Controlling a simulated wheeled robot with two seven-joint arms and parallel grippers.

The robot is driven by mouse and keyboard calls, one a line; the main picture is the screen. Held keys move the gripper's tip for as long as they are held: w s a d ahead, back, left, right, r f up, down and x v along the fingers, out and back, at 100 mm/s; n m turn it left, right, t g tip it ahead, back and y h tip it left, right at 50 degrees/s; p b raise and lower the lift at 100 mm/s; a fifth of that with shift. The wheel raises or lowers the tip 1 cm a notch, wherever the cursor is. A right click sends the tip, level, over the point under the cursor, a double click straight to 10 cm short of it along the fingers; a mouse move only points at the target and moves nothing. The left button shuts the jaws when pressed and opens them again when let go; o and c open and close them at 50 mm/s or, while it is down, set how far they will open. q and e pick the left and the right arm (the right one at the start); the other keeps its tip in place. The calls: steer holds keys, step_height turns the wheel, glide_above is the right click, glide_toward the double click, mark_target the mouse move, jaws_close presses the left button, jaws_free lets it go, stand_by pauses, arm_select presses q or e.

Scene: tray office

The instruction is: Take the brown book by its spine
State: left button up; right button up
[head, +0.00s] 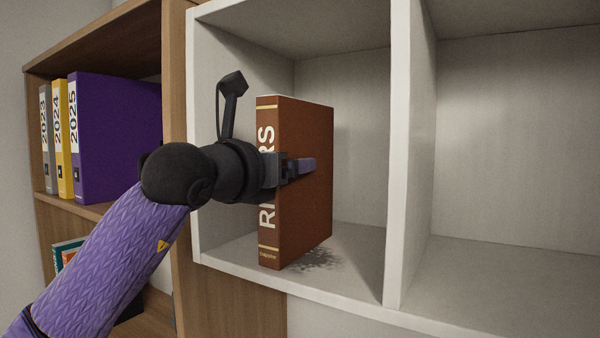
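The brown book (306,215) is upright in the left compartment of the white shelf (230,255), its lettered spine towards the front left. My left gripper (290,168) reaches the spine at about mid-height. One finger lies along the book's right cover. The other finger is hidden behind the gripper and spine. The gripper looks shut on the book. A dark, mottled shadow lies on the shelf floor by the book's lower right edge; I cannot tell whether the book touches the floor. My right gripper is out of view.
A white divider (399,150) stands right of the book, with an empty compartment beyond it. Free room lies on both sides of the book. At left, a wooden bookcase (110,50) holds grey, yellow and purple binders (120,140), with some books lower down.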

arm_select(q)
jaws_close()
steer(key=shift+r, duration=0.1)
stand_by(0.3)
